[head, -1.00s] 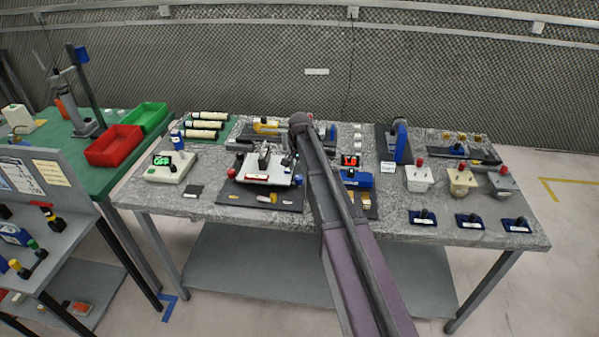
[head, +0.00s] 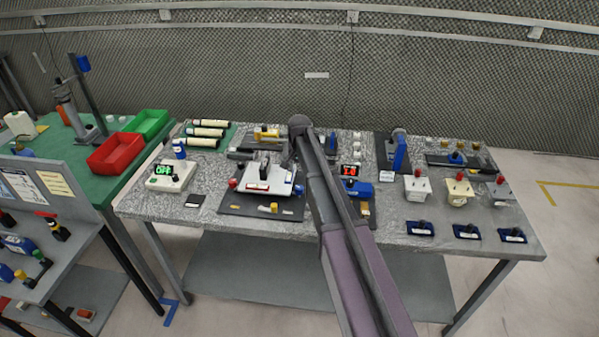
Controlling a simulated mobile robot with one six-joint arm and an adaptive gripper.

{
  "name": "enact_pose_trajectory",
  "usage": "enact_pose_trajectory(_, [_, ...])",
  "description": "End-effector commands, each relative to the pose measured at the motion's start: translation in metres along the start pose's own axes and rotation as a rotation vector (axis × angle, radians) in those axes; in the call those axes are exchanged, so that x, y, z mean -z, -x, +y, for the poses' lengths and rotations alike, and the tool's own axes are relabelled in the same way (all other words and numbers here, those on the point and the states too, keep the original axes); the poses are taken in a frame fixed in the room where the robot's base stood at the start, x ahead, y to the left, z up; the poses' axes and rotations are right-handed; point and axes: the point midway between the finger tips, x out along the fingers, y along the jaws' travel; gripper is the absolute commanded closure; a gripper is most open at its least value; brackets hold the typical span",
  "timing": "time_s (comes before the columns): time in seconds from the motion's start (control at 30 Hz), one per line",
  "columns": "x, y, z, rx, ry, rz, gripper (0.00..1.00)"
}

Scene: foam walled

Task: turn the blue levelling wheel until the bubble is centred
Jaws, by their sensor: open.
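A white levelling plate (head: 262,188) sits on a dark mat in the left middle of the bench. A small blue wheel (head: 299,190) shows at its right edge and a red one (head: 233,184) at its left edge. My gripper (head: 264,169) is small and grey over the middle of the plate, left of the blue wheel. It is open, with nothing seen in it. Whether it touches the plate cannot be told. The bubble is too small to make out. My arm hides part of the bench right of the plate.
A white box with a green display (head: 172,178) stands left of the plate. A blue device (head: 357,187) and a red display (head: 349,169) stand right of my arm.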

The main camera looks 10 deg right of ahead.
Motion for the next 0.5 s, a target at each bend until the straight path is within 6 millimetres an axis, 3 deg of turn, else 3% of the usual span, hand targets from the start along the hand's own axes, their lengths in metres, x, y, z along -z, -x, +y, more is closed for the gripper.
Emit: enact_pose_trajectory(0.5, [0.0, 0.028, 0.0, 0.0, 0.0, 0.0, 0.19])
